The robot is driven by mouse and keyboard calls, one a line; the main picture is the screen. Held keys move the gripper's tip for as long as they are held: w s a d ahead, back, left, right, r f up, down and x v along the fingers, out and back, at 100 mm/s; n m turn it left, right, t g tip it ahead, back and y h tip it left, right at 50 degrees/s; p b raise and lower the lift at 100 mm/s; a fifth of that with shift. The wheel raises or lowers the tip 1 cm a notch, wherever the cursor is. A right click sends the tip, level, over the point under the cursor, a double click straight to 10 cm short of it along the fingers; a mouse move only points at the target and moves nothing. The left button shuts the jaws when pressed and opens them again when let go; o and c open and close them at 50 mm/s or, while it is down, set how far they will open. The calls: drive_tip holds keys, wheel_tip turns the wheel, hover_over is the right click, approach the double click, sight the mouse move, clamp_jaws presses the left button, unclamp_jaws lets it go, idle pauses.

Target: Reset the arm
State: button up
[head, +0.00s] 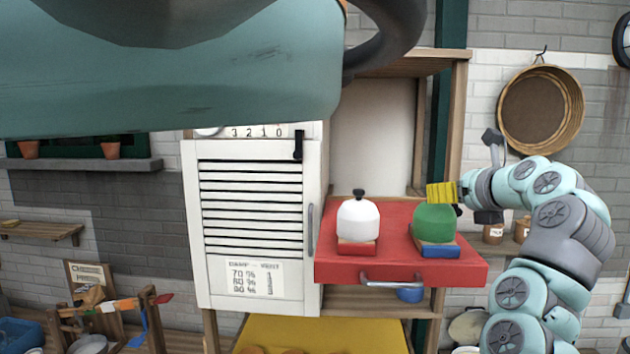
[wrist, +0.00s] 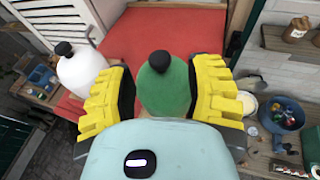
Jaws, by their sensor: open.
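My gripper (head: 441,193) has yellow fingers and is open. In the head view it is at the upper edge of a green dome (head: 434,222) with a black knob, which stands on a blue base (head: 438,250). In the wrist view the green dome (wrist: 163,88) appears between the spread fingers (wrist: 162,70); I cannot tell whether they touch it. A white dome (head: 359,220) with a black knob stands to the left on a red base (head: 357,247). It also shows in the wrist view (wrist: 82,72), left of the left finger. My arm extends from the right.
Both domes stand on a red pulled-out drawer or shelf (head: 330,268) with a metal handle (head: 391,283). A white louvred door (head: 250,225) is at left. Wooden cabinet posts (head: 456,120) rise behind the gripper. A round basket (head: 540,110) hangs on the right wall.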

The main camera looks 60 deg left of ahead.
drive_tip(key=shift+v, duration=1.7)
